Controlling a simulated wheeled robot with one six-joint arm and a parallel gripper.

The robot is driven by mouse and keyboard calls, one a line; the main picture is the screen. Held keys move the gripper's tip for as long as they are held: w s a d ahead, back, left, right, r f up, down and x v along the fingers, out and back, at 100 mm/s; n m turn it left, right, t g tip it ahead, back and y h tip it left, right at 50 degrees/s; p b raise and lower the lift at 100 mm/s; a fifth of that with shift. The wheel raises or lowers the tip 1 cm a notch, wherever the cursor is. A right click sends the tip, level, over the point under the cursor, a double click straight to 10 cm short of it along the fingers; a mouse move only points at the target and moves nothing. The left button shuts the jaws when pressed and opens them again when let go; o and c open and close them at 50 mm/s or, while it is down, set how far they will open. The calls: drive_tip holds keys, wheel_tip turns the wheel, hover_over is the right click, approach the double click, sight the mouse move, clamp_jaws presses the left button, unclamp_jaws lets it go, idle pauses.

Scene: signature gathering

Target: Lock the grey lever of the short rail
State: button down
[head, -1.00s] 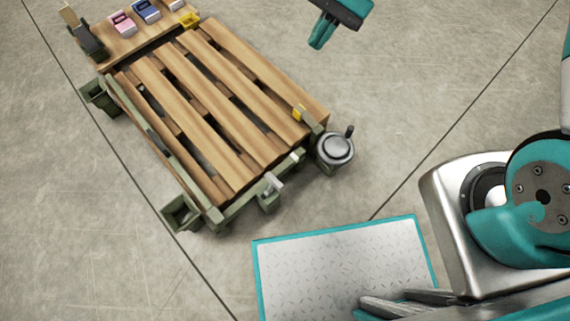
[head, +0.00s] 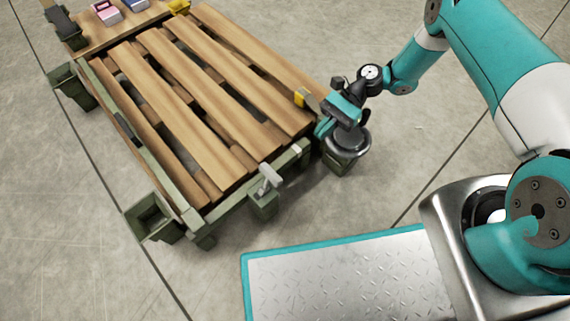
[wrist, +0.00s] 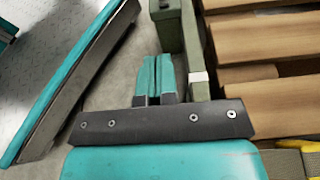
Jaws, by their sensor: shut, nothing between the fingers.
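The short rail (head: 236,195) is the green front edge of the slatted wooden platform. The grey lever (head: 268,177) stands up from a green bracket (head: 263,204) near the middle of this rail. My gripper (head: 323,128) is at the right end of the rail, by the platform corner, apart from the lever. In the wrist view its two teal fingers (wrist: 157,74) are together, with nothing between them. The short rail (wrist: 191,45) runs just right of the fingers there. A green bracket (wrist: 165,24) shows beyond the fingertips; I cannot make out the lever clearly on it.
A dark lever (head: 127,130) is on the long left rail. Open green sockets (head: 152,217) stick out. The floor in front is clear.

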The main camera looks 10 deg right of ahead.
drive_tip(key=shift+a, duration=0.1)
drive_tip(key=b, duration=0.6)
approach(276, 174)
drive_tip(key=shift+w+f+x, duration=0.3)
drive_tip(key=shift+f+x, duration=0.35)
drive_tip(key=shift+x, duration=2.85)
drive_tip(key=shift+s+r+p, duration=0.1)
drive_tip(key=shift+r+p, duration=0.25)
drive_tip(key=shift+p, duration=0.55)
drive_tip(key=shift+a+p, duration=0.1)
drive_tip(key=shift+p, duration=0.2)
